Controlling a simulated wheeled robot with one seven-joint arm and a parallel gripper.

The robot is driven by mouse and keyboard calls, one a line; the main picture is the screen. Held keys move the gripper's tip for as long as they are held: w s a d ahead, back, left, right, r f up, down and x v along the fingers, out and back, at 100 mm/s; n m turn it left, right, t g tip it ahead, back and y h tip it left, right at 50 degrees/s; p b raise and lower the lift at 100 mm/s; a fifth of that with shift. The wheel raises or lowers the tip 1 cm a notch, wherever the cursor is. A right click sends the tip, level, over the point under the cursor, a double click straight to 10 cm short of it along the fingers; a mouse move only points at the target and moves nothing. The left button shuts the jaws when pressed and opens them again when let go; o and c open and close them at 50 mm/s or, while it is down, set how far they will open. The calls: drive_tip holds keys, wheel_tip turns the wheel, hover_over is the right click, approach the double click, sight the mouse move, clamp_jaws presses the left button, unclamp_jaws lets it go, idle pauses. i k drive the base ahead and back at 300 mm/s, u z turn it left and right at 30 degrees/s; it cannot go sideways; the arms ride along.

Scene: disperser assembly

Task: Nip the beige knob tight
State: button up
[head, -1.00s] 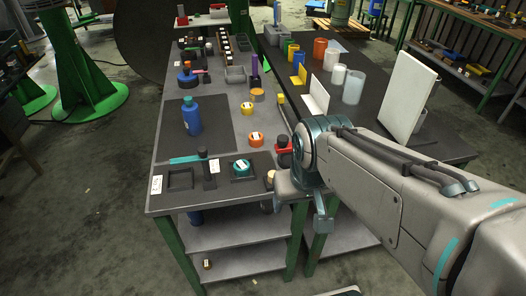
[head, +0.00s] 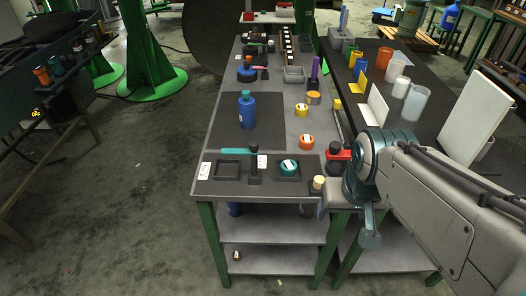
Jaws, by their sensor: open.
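A small beige knob (head: 318,183) shows at the front right corner of the workbench, on top of a dark part just left of my gripper. My gripper (head: 345,212) hangs at the end of my arm, over the bench's front right corner. One teal finger points down past the bench edge. My gripper is open, and I see nothing held in it. The gap between its fingers is mostly hidden by its own body, so I cannot tell whether a finger touches the knob.
A teal ring (head: 289,168) sits in a black square holder left of the knob. A red-and-black part (head: 338,156) stands behind it. A blue bottle (head: 247,110) stands on the dark mat. A second bench with cups and a white panel (head: 476,119) lies to the right.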

sight(318, 180)
drive_tip(key=z, duration=1.7)
drive_tip(key=k, duration=0.95)
drive_tip(key=u, duration=1.1)
drive_tip(key=i, duration=0.5)
